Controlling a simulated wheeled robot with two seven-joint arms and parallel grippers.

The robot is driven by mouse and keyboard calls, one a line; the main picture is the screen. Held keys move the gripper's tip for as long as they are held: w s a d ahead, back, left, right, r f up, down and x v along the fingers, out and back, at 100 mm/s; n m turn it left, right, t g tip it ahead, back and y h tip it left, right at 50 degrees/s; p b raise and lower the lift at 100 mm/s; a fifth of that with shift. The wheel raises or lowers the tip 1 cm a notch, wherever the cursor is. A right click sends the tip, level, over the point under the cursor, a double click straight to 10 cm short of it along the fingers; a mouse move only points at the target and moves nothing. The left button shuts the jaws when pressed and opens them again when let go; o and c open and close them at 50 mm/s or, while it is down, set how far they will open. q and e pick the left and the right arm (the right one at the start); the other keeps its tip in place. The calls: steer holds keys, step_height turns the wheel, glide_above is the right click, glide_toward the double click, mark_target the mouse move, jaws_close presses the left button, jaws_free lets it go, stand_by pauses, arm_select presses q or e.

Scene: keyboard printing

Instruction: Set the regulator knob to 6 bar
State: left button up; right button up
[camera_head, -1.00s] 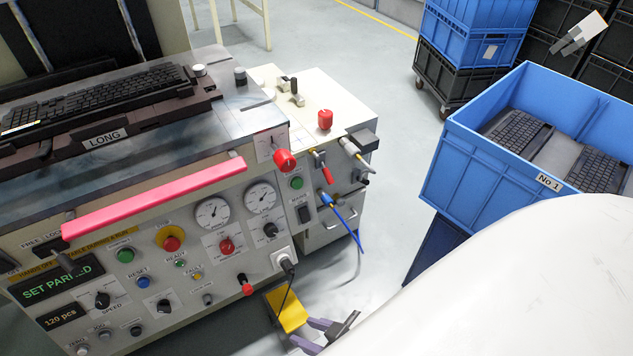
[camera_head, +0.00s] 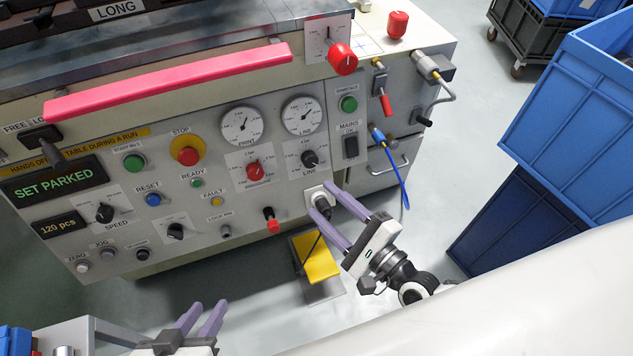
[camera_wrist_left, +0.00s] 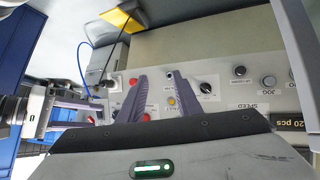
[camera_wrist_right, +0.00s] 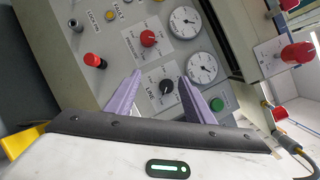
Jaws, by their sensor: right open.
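A black knob (camera_head: 309,158) marked LINE sits on a scaled plate below the line gauge (camera_head: 302,115). A red knob (camera_head: 254,171) sits to its left, below the print gauge (camera_head: 241,125). I cannot read either setting or tell which is the regulator. My right gripper (camera_head: 322,199) is open in front of the panel, below the black knob in the head view. In the right wrist view the black knob (camera_wrist_right: 167,86) shows between its fingertips, apparently untouched. My left gripper (camera_head: 209,305) is open and empty, low in front of the panel.
A pink bar (camera_head: 170,84) runs above the panel. A socket with a black plug (camera_head: 322,201) is partly behind my right fingers. A larger red knob (camera_head: 342,59) and a red-handled valve (camera_head: 384,101) are near. A yellow pedal (camera_head: 316,258) is below. Blue crates (camera_head: 570,110) stand right.

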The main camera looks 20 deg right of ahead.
mark_target(313, 163)
steer(key=w+d+f+m+t+h+b, duration=0.1)
steer(key=w+d+f+m+h, duration=0.1)
steer(key=d+m, duration=0.2)
arm_select(q)
steer(key=shift+w+d+f+g+b, duration=0.2)
steer(key=shift+d+f+b, duration=0.1)
steer(key=shift+f+b, duration=0.25)
steer(key=shift+w+d+f+g+b, duration=0.1)
steer(key=shift+d+f+g+b, duration=0.15)
steer(key=shift+f, duration=0.4)
arm_select(e)
steer(key=x, duration=1)
steer(key=shift+w, duration=0.1)
steer(key=c, duration=1)
arm_select(q)
steer(key=shift+d, duration=0.1)
arm_select(e)
steer(key=shift+r, duration=0.1)
steer(key=shift+c, duration=0.2)
arm_select(q)
steer(key=shift+r, duration=0.15)
arm_select(e)
steer(key=shift+d, duration=0.1)
